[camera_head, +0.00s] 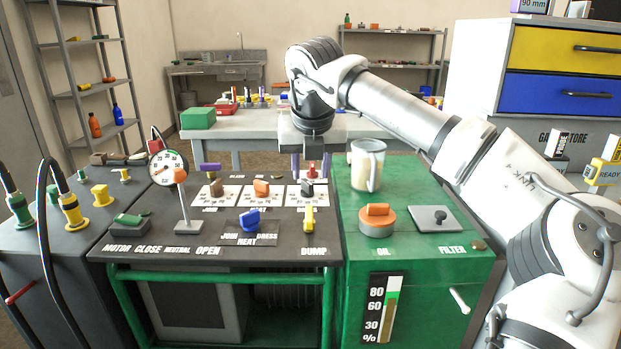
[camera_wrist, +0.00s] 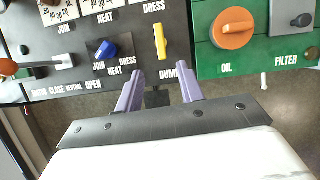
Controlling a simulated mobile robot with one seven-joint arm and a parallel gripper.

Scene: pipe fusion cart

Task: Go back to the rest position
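My gripper (camera_head: 311,166) hangs over the cart's black control panel (camera_head: 130,231), at its far right part. Its two purple fingers show in the wrist view (camera_wrist: 160,90), spread apart with nothing between them. The yellow DUMP lever (camera_wrist: 160,42) stands beyond the fingertips in that view. In the head view the yellow lever (camera_head: 309,219) lies nearer the front edge than the gripper. The blue JOIN/HEAT/DRESS knob (camera_head: 249,219) is to its left. I cannot tell the exact height of the fingers above the panel.
A pressure gauge (camera_head: 168,167) stands upright on the panel's left. The green OIL unit (camera_head: 450,263) on the right carries an orange cap (camera_head: 377,220) and a clear jug (camera_head: 368,163). A workbench (camera_head: 350,124) and a drawer cabinet (camera_head: 560,90) are behind. Hoses rise at far left.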

